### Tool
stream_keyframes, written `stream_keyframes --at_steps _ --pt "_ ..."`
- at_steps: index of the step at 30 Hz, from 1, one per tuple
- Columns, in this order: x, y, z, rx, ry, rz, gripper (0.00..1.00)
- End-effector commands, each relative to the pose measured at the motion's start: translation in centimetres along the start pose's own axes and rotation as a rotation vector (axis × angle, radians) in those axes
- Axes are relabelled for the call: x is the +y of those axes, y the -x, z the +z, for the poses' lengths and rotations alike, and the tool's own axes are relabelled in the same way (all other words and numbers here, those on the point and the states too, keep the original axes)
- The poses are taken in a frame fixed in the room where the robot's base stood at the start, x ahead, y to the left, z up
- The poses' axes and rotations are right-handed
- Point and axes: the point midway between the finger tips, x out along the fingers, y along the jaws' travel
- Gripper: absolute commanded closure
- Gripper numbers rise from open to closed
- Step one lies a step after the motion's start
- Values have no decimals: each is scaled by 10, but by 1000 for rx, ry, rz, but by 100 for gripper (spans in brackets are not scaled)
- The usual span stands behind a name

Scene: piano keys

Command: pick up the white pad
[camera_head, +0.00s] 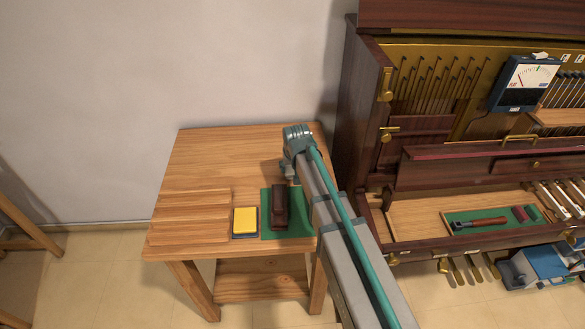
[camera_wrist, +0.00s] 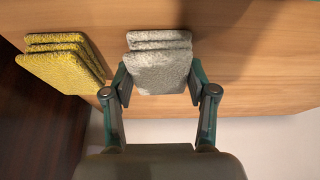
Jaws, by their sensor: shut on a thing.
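The white pad (camera_wrist: 158,70) shows light grey and fuzzy in the wrist view, with folds or layers at its far end. My gripper (camera_wrist: 158,88) has one finger on each side of it and is shut on it. Whether the pad touches the wood beneath is hard to tell. In the head view my gripper end (camera_head: 291,172) is over the small wooden table (camera_head: 215,160); the white pad cannot be made out there, probably hidden by my arm.
A yellow pad (camera_head: 245,220) lies left of a dark block (camera_head: 280,208) on a green mat (camera_head: 265,232); yellow layers (camera_wrist: 62,62) also show in the wrist view. Wooden boards (camera_head: 190,217) lie at left. An open piano (camera_head: 470,130) stands right. The table's back is clear.

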Motion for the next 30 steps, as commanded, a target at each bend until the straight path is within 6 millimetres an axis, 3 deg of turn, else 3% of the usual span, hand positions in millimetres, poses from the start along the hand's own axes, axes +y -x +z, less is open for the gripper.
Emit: stream_keyframes --at_steps 5,11,20,21,30 --pt "0 6 -3 1 0 0 66" --pt "0 28 -12 4 0 -1 66" --pt "5 106 17 4 0 -1 66" --pt "6 114 28 4 1 -1 66" --pt "10 157 68 1 0 0 66"
